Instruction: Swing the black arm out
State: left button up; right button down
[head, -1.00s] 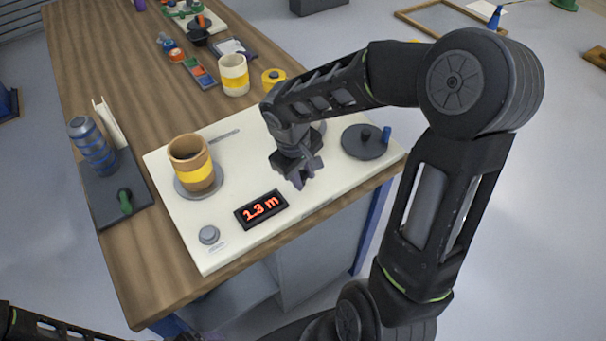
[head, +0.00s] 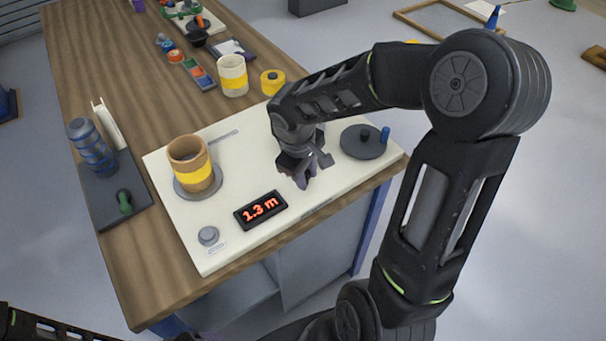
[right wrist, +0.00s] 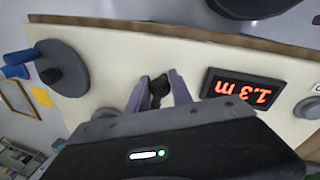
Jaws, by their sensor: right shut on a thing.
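The black arm (right wrist: 159,87) shows in the right wrist view as a small dark piece between the two fingers of my right gripper (right wrist: 160,92). My right gripper is shut on it, above the middle of the cream board. In the head view my right gripper (head: 303,178) hides most of the black arm, so its full length and pivot cannot be made out. Only a link of my left arm shows at the lower left; its gripper is out of view.
The cream board (head: 225,240) carries a counter reading 1.3 m (head: 261,209), a tan roll with a yellow band (head: 190,165) on a grey disc, a grey knob (head: 208,236), and a dark disc with a blue handle (head: 363,142). A white-and-yellow roll (head: 233,75) stands behind.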

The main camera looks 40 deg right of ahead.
jog(key=d+n, duration=0.1)
jog(key=d+n+p, duration=0.1)
jog(key=shift+r+n+t, duration=0.15)
jog(key=shift+n+t, duration=0.15)
jog(key=shift+n, duration=0.1)
jog(key=shift+w+d+n+p, duration=0.1)
jog(key=shift+d+n+p, duration=0.3)
jog(key=shift+n, duration=0.3)
jog(key=shift+w+d+n+p, duration=0.1)
jog(key=shift+d+n+p, duration=0.25)
jog(key=shift+n, duration=0.35)
jog(key=c, duration=1.1)
grip_release()
jog(key=shift+c, duration=0.2)
jog(key=v, duration=0.7)
jog(key=shift+s+r, duration=0.25)
